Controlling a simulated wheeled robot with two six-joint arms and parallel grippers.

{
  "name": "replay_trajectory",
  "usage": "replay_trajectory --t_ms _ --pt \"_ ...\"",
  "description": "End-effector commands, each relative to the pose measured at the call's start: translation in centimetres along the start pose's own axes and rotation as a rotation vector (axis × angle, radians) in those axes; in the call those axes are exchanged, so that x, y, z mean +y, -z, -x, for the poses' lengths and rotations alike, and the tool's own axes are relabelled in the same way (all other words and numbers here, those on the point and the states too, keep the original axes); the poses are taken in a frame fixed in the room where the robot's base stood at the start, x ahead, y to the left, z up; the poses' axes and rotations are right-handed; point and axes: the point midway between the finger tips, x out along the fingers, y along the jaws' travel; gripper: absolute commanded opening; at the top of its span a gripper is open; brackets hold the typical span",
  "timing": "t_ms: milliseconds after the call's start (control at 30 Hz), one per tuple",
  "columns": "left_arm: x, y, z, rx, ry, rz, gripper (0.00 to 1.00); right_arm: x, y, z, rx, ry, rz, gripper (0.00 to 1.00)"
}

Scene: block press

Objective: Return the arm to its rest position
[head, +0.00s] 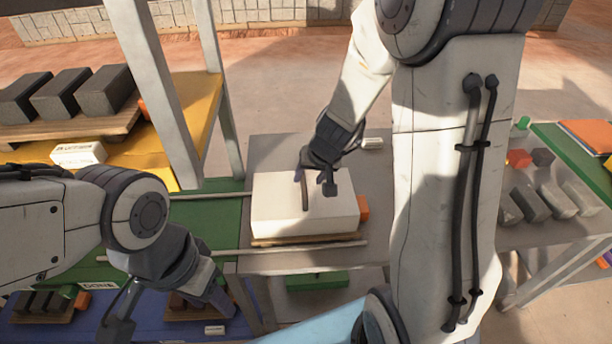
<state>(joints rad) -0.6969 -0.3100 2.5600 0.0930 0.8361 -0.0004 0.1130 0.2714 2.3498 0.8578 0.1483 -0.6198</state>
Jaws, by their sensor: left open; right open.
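My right arm reaches down over the grey table from the upper middle. Its gripper (316,194) is open, with the fingers over the top of a large white block (280,215); I cannot tell whether they touch it. The block rests on a thin wooden board (300,239). My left arm comes in from the left edge. Its gripper (172,312) is open and empty at the lower left, above the blue surface, pointing down. Part of the table is hidden behind my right arm.
An orange block (363,208) sits beside the white block. A yellow shelf (205,95) at left holds dark blocks (92,88) on a wooden board. A grey post (157,85) stands between. A side table (545,232) at right carries several grey blocks.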

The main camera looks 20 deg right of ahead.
Motion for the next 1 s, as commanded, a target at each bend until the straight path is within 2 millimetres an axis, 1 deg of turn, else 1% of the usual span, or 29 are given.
replay_trajectory --t_ms 33,133,233,433,467,567,667,700,767,800,867,900,1000 --pt "0.1 0.1 1.1 0.0 0.0 0.0 0.5 -0.1 0.2 1.5 0.002 0.0 0.001 0.55" --pt "0.1 0.1 1.7 0.0 0.0 0.0 0.5 0.0 0.2 2.7 0.001 0.0 0.0 0.55" --pt "0.1 0.1 2.0 0.0 0.0 0.0 0.5 0.0 0.1 3.3 0.0 0.0 0.0 0.55" --pt "0.1 0.1 2.0 0.0 0.0 0.0 0.5 -0.2 -0.1 3.6 -0.002 0.004 0.006 0.55" --pt "0.1 0.1 1.9 0.0 0.0 0.0 0.5 -0.6 -0.3 3.7 -0.005 0.009 0.015 0.55" --pt "0.1 0.1 1.9 0.0 0.0 0.0 0.5 -3.2 -1.7 4.6 -0.036 0.052 0.084 0.55" --pt "0.1 0.1 1.9 0.0 0.0 0.0 0.5 -7.6 -5.2 6.7 -0.108 0.122 0.222 0.55" --pt "0.1 0.1 1.9 0.0 0.0 0.0 0.5 -9.4 -7.2 7.8 -0.147 0.149 0.294 0.55" --pt "0.1 0.1 1.9 0.0 0.0 0.0 0.5 -11.4 -10.7 9.8 -0.212 0.18 0.412 0.55" --pt "0.1 0.1 1.9 0.0 0.0 0.0 0.5 -12.2 -13.0 11.1 -0.256 0.19 0.489 0.55" --pt "0.1 0.1 1.9 0.0 0.0 0.0 0.5 -12.7 -16.1 13.0 -0.312 0.191 0.597 0.55" --pt "0.1 0.1 1.9 0.0 0.0 0.0 0.5 -12.6 -17.9 14.1 -0.344 0.183 0.663 0.55" --pt "0.1 0.1 1.9 0.0 0.0 0.0 0.5 -11.7 -21.0 16.2 -0.399 0.151 0.797 0.55"
